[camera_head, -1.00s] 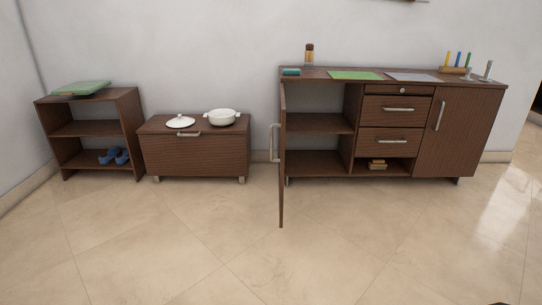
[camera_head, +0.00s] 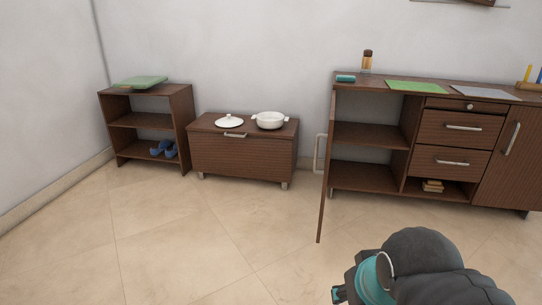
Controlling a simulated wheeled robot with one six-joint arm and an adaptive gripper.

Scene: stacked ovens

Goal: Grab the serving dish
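A white round dish with two side handles (camera_head: 270,121) stands on top of the low brown cabinet (camera_head: 243,153). A white lid with a knob (camera_head: 229,122) lies to its left on the same top. Part of my arm, dark grey with a teal band, shows at the bottom right, well in front of the furniture and apart from the dish. My gripper's fingers cannot be made out in this view.
An open cabinet door (camera_head: 325,165) sticks out from the large sideboard (camera_head: 370,180), right of the low cabinet. A shelf (camera_head: 150,121) with blue shoes (camera_head: 164,149) stands at the left. The tiled floor (camera_head: 190,240) in front is clear.

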